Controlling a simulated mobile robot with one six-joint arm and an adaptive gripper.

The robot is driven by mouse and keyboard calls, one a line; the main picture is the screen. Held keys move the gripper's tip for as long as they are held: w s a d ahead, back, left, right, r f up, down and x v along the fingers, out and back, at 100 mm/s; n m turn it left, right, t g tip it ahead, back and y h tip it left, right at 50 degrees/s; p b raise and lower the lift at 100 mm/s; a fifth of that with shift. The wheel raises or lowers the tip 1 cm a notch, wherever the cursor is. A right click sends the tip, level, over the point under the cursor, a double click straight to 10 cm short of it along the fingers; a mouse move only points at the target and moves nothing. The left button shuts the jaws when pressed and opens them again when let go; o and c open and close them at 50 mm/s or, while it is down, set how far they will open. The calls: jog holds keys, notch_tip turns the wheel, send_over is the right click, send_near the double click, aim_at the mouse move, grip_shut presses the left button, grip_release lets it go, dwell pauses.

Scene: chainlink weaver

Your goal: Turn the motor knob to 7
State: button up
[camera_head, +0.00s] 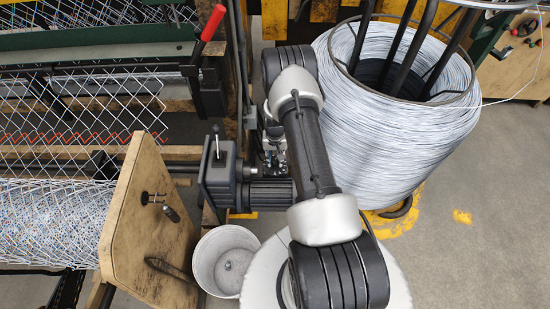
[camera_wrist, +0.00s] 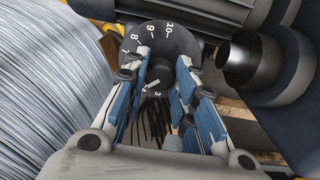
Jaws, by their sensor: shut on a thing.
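The black motor knob (camera_wrist: 160,40) is in the upper middle of the wrist view. White numbers run around its dial face. I can read 10, 9 and 8 at the top and upper left, with smaller marks below. A small white mark shows near the dial's lower middle. My gripper (camera_wrist: 162,65) has its blue-lined fingers on either side of the knob's centre and is shut on it. The fingers hide part of the dial. In the head view, the dark motor (camera_head: 270,192) lies beside my arm, and the knob is hidden there.
A large coil of pale wire (camera_head: 400,120) stands close on the right. A dark gearbox with a lever (camera_head: 217,165) adjoins the motor on the left. A white bucket (camera_head: 226,258) stands below it. A wooden end board (camera_head: 150,230) is farther left. Bare floor lies at lower right.

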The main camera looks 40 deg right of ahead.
aim_at(275, 160)
jog(key=shift+m, duration=0.4)
jog(key=m+b, duration=0.2)
jog(key=m, duration=0.2)
jog(key=shift+m, duration=0.3)
jog(key=m+b, duration=0.1)
jog(key=m, duration=0.4)
dwell(0.3)
jog(key=o, duration=1.1)
notch_tip(275, 160, up, 12)
jog(key=shift+r, duration=0.1)
